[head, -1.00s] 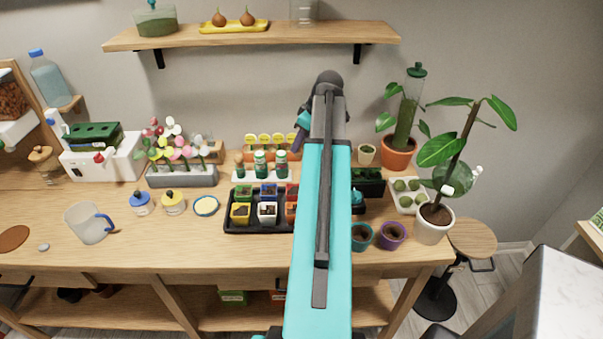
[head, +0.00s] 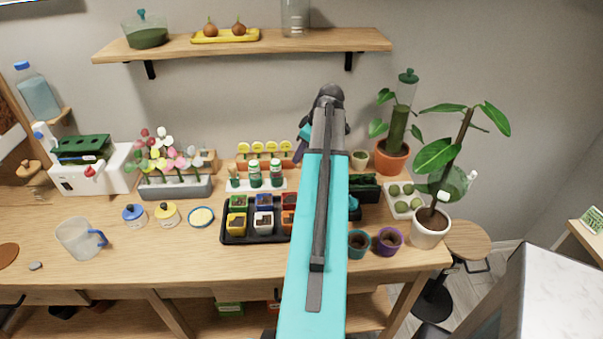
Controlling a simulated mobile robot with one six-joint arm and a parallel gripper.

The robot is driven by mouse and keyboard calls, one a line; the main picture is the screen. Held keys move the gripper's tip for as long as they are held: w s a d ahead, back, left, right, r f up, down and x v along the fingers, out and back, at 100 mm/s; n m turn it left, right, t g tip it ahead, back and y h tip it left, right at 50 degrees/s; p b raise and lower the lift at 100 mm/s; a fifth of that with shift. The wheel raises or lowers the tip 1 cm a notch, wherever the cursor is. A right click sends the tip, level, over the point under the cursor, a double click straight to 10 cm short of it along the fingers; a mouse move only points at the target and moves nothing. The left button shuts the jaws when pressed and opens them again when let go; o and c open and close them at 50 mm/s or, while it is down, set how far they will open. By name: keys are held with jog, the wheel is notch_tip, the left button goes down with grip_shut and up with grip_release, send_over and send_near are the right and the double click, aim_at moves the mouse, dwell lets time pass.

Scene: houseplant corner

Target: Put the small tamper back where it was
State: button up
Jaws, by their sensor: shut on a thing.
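My arm (head: 318,220) stretches up the middle of the head view. Its dark elbow end (head: 330,98) is in front of the wall below the shelf. My gripper is hidden behind the arm, so neither its jaws nor anything in them shows. I cannot make out the small tamper for certain. A white rack (head: 277,183) on the bench holds green-and-white bottles and a slim item with a wooden-looking part (head: 234,176), too small to name surely.
A black tray (head: 226,238) of small coloured pots is partly behind my arm. Teal (head: 359,243) and purple (head: 389,241) pots stand near the front right edge. Potted plants (head: 430,228) stand at right. A clear jug (head: 78,238) stands left. The front left-centre bench (head: 170,255) is free.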

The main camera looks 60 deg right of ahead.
aim_at(301, 162)
jog(key=shift+f+p, duration=0.55)
jog(key=shift+f, duration=1.55)
jog(key=shift+f+p, duration=0.65)
jog(key=shift+f, duration=1.2)
jog(key=shift+f, duration=0.15)
jog(key=o, duration=1.1)
jog(key=shift+c, duration=0.2)
